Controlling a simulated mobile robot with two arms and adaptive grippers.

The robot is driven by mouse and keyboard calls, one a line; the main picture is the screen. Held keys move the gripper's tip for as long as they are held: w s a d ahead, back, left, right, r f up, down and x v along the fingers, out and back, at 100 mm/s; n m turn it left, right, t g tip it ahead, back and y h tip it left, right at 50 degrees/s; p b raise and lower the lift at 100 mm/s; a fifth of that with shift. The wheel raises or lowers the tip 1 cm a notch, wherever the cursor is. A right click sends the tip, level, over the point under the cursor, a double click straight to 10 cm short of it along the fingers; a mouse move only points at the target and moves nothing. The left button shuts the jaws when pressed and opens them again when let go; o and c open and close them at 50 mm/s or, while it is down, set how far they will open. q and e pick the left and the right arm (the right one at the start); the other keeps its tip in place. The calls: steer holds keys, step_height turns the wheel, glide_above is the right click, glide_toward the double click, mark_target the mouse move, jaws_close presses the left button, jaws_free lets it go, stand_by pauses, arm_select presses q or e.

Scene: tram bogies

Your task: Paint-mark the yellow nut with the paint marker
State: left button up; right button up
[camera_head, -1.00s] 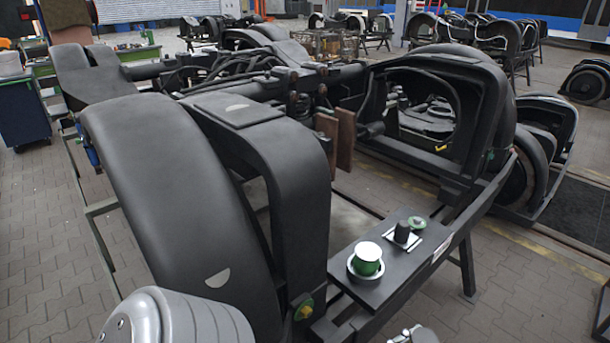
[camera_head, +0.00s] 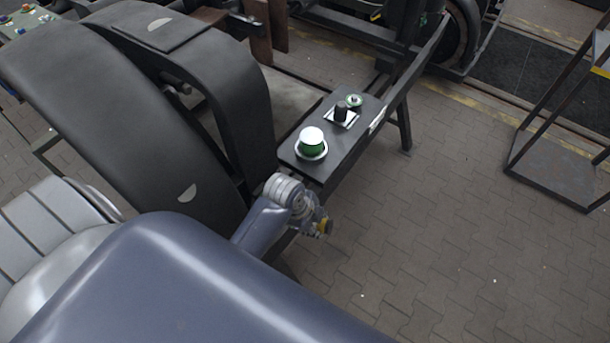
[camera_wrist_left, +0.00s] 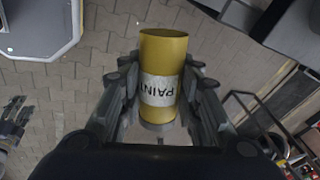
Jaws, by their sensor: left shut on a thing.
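The paint marker is a yellow cylinder with a white PAINT label, seen large in the left wrist view (camera_wrist_left: 163,75). My left gripper (camera_wrist_left: 160,105) is shut on it, with fingers on both sides. I cannot make out the yellow nut now; my arm and gripper cover the area by the lower end of the black arch.
Black curved covers (camera_head: 120,110) fill the left. Paved floor (camera_head: 460,220) is open at right; a metal stand (camera_head: 560,180) stands there.

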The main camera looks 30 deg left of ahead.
arm_select(q)
steer(key=shift+s+a+r+m+y+p, duration=0.2)
steer(key=shift+s+a+m+y+p, duration=0.1)
steer(key=shift+a+m+p, duration=0.25)
steer(key=shift+s+a+r+m+y+p, duration=0.2)
steer(key=shift+a+m+y, duration=0.1)
steer(key=shift+m, duration=0.35)
steer(key=shift+s+a+m, duration=0.15)
steer(key=shift+a+m, duration=0.15)
steer(key=shift+m, duration=0.1)
steer(key=shift+f, duration=0.1)
arm_select(e)
steer(key=w+r, duration=0.2)
steer(key=r, duration=0.1)
steer(key=shift+w+a, duration=0.1)
steer(key=shift+w, duration=0.1)
steer(key=shift+s, duration=0.35)
arm_select(q)
steer(key=shift+a, duration=0.45)
steer(key=shift+w+a, duration=0.15)
steer(key=shift+a, duration=1.1)
steer(key=shift+w+a, duration=0.15)
steer(key=shift+a, duration=1.3)
arm_select(e)
steer(key=shift+s+f, duration=0.1)
